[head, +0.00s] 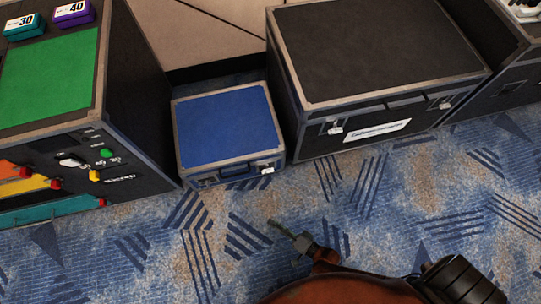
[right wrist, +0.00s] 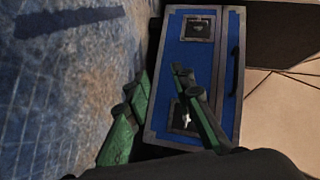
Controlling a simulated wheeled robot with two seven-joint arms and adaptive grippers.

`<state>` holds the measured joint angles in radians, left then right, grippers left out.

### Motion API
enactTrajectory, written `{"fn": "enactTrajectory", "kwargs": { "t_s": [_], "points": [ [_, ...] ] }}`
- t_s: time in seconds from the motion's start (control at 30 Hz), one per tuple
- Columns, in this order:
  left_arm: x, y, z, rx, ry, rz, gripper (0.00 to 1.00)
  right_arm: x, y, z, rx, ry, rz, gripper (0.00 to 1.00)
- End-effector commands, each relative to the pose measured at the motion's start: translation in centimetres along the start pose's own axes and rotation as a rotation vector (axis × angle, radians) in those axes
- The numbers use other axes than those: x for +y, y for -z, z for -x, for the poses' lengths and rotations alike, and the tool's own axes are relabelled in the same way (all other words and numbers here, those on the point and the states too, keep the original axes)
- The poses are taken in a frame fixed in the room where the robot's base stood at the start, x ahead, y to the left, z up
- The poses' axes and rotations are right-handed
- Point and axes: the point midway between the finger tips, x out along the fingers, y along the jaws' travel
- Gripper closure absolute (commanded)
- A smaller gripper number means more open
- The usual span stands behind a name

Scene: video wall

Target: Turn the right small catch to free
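The small case (head: 228,128) has a blue top and grey edges and stands on the carpet. Its right small catch (head: 267,170) shows a bright metal lever on the front; its left catch (head: 208,181) is darker. In the right wrist view, the right small catch (right wrist: 184,119) is the lower one, partly behind a finger, and the other catch (right wrist: 198,27) is above. My right gripper (head: 288,232) is in front of the case, apart from it in the head view. In the right wrist view its green fingers (right wrist: 160,72) are spread and empty. My left gripper is not in view.
A large black case (head: 380,50) stands close on the right, with its own catches. A dark console (head: 135,90) with a green panel and coloured blocks stands on the left. The patterned carpet (head: 180,255) in front is clear.

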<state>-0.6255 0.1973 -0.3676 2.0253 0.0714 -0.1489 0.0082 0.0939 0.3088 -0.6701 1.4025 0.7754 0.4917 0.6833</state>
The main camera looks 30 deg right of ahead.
Motion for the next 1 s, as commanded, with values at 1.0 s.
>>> {"fn": "enactTrajectory", "kwargs": {
  "t_s": [1.0],
  "points": [
    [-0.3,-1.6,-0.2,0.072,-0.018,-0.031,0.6,-1.7,17.1,-13.3,0.326,0.228,-0.29,0.78]
  ]
}}
